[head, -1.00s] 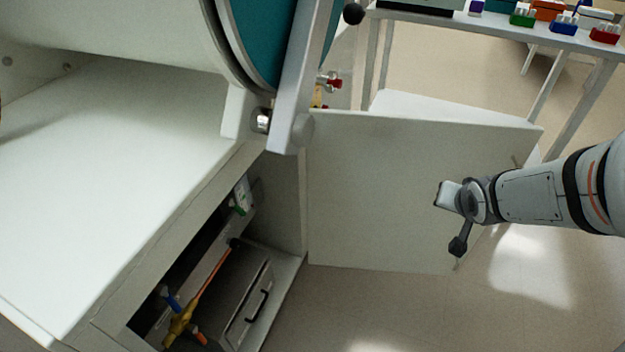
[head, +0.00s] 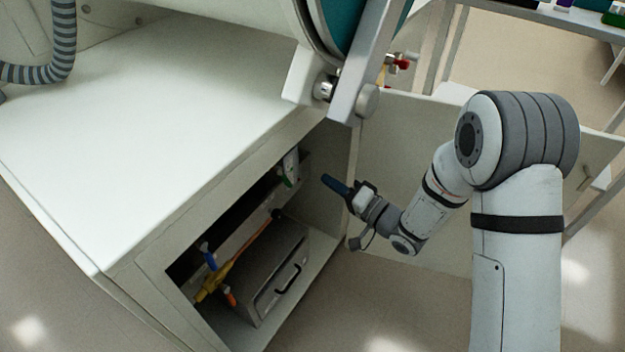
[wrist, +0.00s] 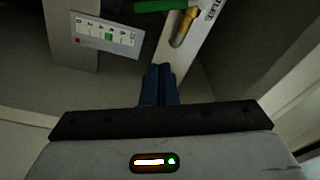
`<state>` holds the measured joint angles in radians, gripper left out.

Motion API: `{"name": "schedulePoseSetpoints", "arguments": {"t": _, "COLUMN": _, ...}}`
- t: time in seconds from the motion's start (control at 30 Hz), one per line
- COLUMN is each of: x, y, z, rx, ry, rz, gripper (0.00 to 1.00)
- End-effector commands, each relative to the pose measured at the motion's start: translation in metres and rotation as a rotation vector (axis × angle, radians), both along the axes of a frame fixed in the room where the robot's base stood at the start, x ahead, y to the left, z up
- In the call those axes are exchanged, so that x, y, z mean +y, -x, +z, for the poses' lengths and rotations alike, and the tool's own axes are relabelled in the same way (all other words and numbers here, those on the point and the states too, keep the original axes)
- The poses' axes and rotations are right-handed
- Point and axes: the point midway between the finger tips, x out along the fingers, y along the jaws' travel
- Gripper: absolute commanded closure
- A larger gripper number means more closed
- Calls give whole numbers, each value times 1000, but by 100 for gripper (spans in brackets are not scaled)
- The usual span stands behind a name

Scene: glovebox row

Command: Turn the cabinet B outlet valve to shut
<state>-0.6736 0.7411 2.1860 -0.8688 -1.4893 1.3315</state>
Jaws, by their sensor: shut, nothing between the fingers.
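In the wrist view a green handle (wrist: 155,5) shows at the top edge, partly cut off. Beside it is a brass-coloured stem (wrist: 184,27) on a pale plate (wrist: 207,22) whose lettering ends in "TLET". In the head view a small green part on a white plate (head: 290,166) shows inside the open cabinet, high on the right. No cabinet letter is readable. My gripper (head: 327,180) is at the cabinet opening, right of that plate and pointing left. Its dark blue fingers (wrist: 160,71) are shut together and empty, apart from the green handle.
Lower in the cabinet are a yellow valve body (head: 211,282) with a blue handle (head: 207,257), and a grey box (head: 262,283) with a black handle. The open door (head: 400,125) stands behind my arm. A label with a green mark (wrist: 104,36) hangs left in the wrist view.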

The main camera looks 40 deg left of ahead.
Motion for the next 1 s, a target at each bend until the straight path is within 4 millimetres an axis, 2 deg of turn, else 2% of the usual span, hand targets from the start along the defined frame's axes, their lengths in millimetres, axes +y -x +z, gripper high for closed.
{"name": "schedulePoseSetpoints", "arguments": {"t": 0.5, "x": 97, "y": -1, "z": 2, "rx": -4, "ry": 1, "rz": -2, "gripper": 100}}
{"name": "schedulePoseSetpoints", "arguments": {"t": 0.7, "x": 85, "y": 23, "z": -9, "rx": -3, "ry": 2, "rz": -4, "gripper": 100}}
{"name": "schedulePoseSetpoints", "arguments": {"t": 1.0, "x": 82, "y": 31, "z": -10, "rx": -4, "ry": 2, "rz": -4, "gripper": 100}}
